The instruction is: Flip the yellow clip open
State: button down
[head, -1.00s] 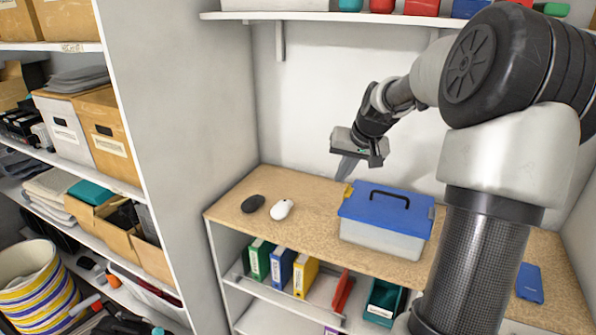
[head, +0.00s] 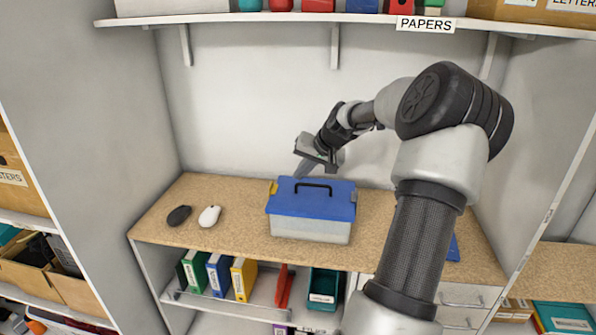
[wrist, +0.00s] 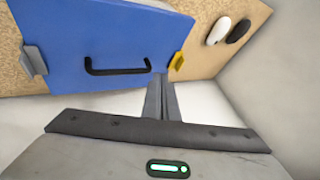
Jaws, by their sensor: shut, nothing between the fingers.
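The box (head: 311,229) has a translucent grey body and a blue lid (head: 330,201) with a black handle (head: 313,184). It stands on the wooden worktop. The yellow clip (head: 273,188) is at the lid's left end; in the wrist view the yellow clip (wrist: 177,62) is on the lid's right edge. A grey clip (wrist: 35,60) is on the opposite edge. My gripper (head: 298,175) is shut and empty, tilted down above the back left part of the lid. In the wrist view my gripper (wrist: 163,80) shows its fingers together, close to the yellow clip; contact cannot be told.
A black mouse (head: 179,215) and a white mouse (head: 209,215) lie left of the box on the worktop (head: 240,200). A blue item (head: 453,248) lies to the right, partly behind my arm. A wall rises behind, and a loaded shelf (head: 280,18) hangs above.

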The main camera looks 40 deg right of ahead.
aim_at(274, 187)
jog(key=x, duration=0.7)
jog(key=shift+w+a+p, duration=0.15)
jog(key=shift+w+p, duration=0.05)
jog(key=shift+p, duration=0.2)
jog(key=shift+w+a+r, duration=0.1)
jog(key=shift+w+a, duration=0.75)
jog(key=shift+w, duration=0.05)
jog(key=shift+w+a+p, duration=0.3)
jog(key=shift+w, duration=0.1)
